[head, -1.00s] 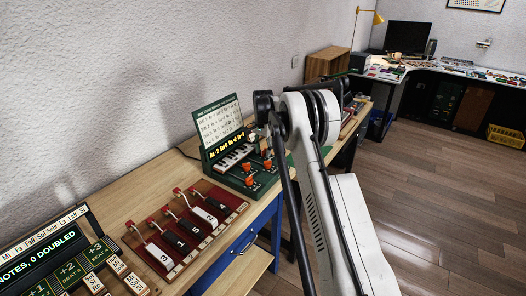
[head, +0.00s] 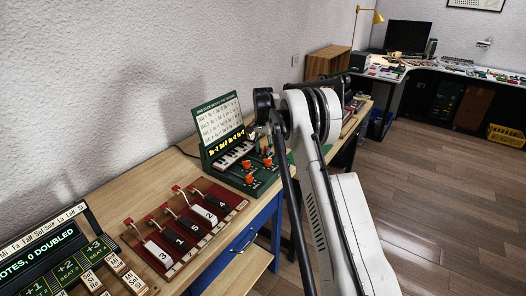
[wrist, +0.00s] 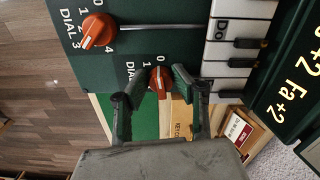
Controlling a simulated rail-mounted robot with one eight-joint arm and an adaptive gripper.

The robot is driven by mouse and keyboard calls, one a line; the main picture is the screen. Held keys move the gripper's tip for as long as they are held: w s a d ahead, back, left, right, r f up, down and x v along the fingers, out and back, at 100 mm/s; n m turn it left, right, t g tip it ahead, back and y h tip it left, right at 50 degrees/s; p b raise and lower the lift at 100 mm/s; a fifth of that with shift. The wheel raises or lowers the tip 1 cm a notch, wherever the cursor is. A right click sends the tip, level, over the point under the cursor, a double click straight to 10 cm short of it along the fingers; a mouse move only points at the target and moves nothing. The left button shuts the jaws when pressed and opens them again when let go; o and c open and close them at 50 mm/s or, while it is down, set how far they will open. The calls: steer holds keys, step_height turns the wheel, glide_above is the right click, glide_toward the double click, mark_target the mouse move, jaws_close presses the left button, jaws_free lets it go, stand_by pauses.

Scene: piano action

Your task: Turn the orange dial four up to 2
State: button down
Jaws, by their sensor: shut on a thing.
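In the wrist view, an orange dial (wrist: 159,82) with a white pointer line sits on the dark green panel (wrist: 185,45). My gripper (wrist: 158,85) is shut on this dial, one dark finger at each side. A 0 shows above it and a 1 to its upper left. The rest of its label and scale is hidden by my fingers. A second orange dial (wrist: 97,32), marked DIAL 3, stands at the upper left. In the head view, my arm partly hides the green piano unit (head: 222,172) and its orange dials.
White and black piano keys (wrist: 228,70) lie right of the held dial, beside a display. In the head view, a red board (head: 215,190) with numbered levers and a larger display (head: 40,250) stand on the wooden bench (head: 125,190).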

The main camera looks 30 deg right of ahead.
steer(key=n+b, duration=0.2)
steer(key=n, duration=0.1)
steer(key=shift+s+d+f+n, duration=0.1)
steer(key=shift+n, duration=0.2)
steer(key=n+b, duration=0.2)
steer(key=n, duration=0.2)
steer(key=shift+d+n, duration=0.1)
steer(key=shift+n, duration=0.2)
steer(key=n+b, duration=0.1)
steer(key=n, duration=0.3)
steer(key=shift+d, duration=0.1)
steer(key=shift+d+n+b, duration=0.1)
steer(key=shift+n+b, duration=0.3)
steer(key=shift+n, duration=1.6)
steer(key=c, duration=1.7)
jaws_free()
steer(key=shift+r, duration=0.2)
